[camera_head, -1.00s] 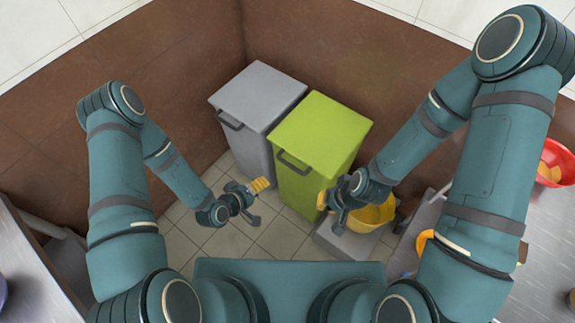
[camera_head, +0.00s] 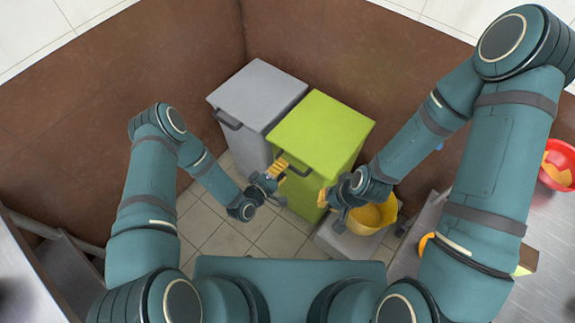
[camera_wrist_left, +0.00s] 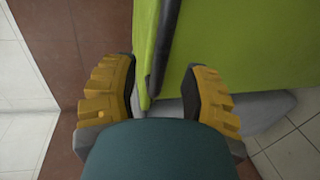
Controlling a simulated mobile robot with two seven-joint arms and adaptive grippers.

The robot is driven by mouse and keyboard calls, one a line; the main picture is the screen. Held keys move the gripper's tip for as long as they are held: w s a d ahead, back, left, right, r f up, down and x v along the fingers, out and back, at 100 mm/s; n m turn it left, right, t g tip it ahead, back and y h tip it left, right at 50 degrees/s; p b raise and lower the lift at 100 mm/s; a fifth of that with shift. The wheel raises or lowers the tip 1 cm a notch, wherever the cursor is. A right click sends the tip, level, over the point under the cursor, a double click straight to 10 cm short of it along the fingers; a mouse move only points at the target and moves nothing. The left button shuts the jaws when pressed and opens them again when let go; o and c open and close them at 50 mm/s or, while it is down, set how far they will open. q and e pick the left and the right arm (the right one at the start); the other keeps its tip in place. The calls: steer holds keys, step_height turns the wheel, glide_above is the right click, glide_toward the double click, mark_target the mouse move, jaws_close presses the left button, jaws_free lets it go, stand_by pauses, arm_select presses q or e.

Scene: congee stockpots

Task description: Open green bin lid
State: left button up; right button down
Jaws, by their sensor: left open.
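The green bin (camera_head: 325,125) stands in the corner with its flat lid shut. Its dark bar handle is on the front of the lid, and it also shows in the left wrist view (camera_wrist_left: 165,45). My left gripper (camera_head: 273,177) is open at the front of the green bin, near the left end of the handle. In the left wrist view, its two yellow-padded fingers (camera_wrist_left: 160,98) are apart, with the handle's end between and just beyond them. I cannot tell whether they touch it. My right gripper (camera_head: 331,203) hangs in front of the bin's right side, by a yellow bowl; its jaws are unclear.
A grey bin (camera_head: 258,95) stands close on the left of the green one. The yellow bowl (camera_head: 370,215) sits on a grey surface low at the right. A red bowl (camera_head: 557,165) is on the counter at far right. Brown walls close the corner behind.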

arm_select(q)
steer(key=shift+x, duration=1.6)
jaws_close()
steer(key=shift+r, duration=0.1)
